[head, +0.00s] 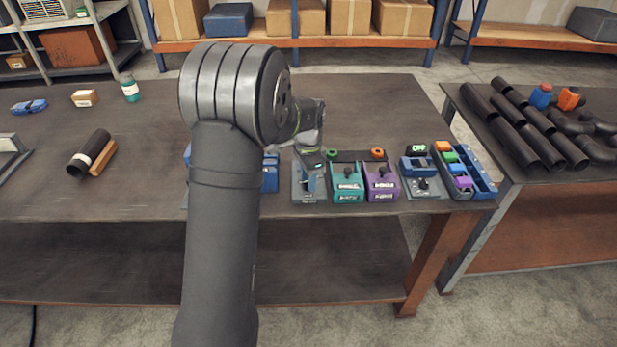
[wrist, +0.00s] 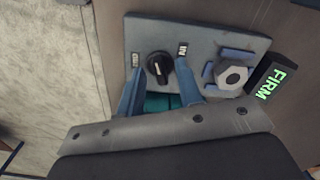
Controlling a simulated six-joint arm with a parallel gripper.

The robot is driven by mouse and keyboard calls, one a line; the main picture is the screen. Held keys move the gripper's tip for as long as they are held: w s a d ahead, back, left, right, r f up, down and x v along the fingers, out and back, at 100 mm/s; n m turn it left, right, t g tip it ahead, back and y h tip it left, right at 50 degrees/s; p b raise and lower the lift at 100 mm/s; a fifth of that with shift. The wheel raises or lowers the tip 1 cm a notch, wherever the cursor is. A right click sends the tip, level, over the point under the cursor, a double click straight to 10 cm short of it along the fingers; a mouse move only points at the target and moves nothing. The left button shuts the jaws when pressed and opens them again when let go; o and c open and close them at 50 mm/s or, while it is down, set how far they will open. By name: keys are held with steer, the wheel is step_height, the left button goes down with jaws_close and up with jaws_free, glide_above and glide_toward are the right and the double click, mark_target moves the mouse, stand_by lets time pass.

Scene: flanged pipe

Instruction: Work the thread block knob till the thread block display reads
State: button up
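The thread block is a grey plate (wrist: 205,45) with a round black knob (wrist: 159,68), small labels on either side of the knob, and a large hex nut (wrist: 232,74) in a blue holder. The plate also shows near the table's front edge in the head view (head: 308,196), partly hidden by my gripper. My gripper (wrist: 160,84) is open, with one blue finger on each side of the knob's near side. I cannot tell whether the fingers touch the knob.
Teal (head: 347,184) and purple (head: 382,184) boxes stand right of the plate. Farther right are another knob unit with a display reading OFF (head: 418,149) and a blue tray (head: 484,182) of coloured blocks. A blue object sits behind my arm.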

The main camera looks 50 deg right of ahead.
steer(key=shift+r, duration=0.1)
step_height(320, 180, up, 17)
steer(key=shift+r, duration=0.15)
stand_by(0.8)
step_height(320, 180, down, 18)
steer(key=shift+r, duration=0.25)
steer(key=shift+r, duration=0.1)
stand_by(0.4)
